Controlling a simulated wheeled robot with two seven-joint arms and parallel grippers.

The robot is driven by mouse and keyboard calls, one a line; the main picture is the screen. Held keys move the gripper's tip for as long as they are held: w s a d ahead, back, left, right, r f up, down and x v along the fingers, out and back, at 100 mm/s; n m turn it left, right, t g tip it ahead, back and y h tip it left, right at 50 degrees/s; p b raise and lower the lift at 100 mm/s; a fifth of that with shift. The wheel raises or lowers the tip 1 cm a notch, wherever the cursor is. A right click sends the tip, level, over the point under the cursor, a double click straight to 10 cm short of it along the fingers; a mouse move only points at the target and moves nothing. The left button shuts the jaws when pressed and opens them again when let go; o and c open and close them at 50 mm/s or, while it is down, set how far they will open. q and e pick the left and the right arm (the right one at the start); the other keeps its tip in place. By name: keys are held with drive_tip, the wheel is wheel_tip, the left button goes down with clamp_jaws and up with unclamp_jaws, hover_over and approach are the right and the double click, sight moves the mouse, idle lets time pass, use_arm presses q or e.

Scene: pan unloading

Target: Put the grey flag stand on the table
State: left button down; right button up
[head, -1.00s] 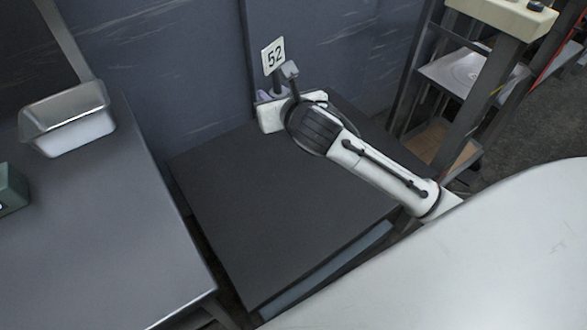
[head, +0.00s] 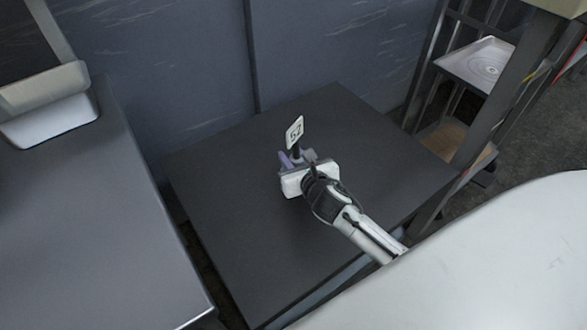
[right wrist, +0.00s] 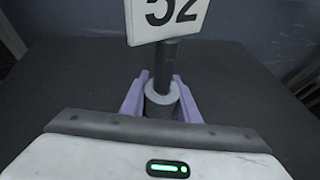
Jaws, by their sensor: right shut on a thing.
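The grey flag stand carries a white card (head: 295,131) marked 52 on a dark post. In the right wrist view the card (right wrist: 165,18) stands above a round grey base (right wrist: 162,97). My right gripper (head: 292,160) has its purple fingers shut on the stand, one on each side of the base. The stand is upright over the dark table (head: 235,250). Whether its base touches the top cannot be told, as the gripper hides its underside. My left gripper is not in view.
A grey counter (head: 90,220) with a metal pan (head: 50,125) is at the left, across a narrow gap. A shelf rack (head: 470,75) stands at the right, a wall behind. Most of the dark table top is bare.

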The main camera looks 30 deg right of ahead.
wheel_tip(320, 180, down, 4)
drive_tip(key=shift+r+b, duration=0.2)
drive_tip(key=shift+b, duration=0.7)
drive_tip(key=shift+r, duration=0.1)
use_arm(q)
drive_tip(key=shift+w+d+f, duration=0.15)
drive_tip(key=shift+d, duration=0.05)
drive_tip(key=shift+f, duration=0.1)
use_arm(e)
drive_tip(key=shift+f, duration=0.25)
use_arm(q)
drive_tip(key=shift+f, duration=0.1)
use_arm(e)
drive_tip(key=o, duration=1.1)
drive_tip(key=shift+o, duration=0.2)
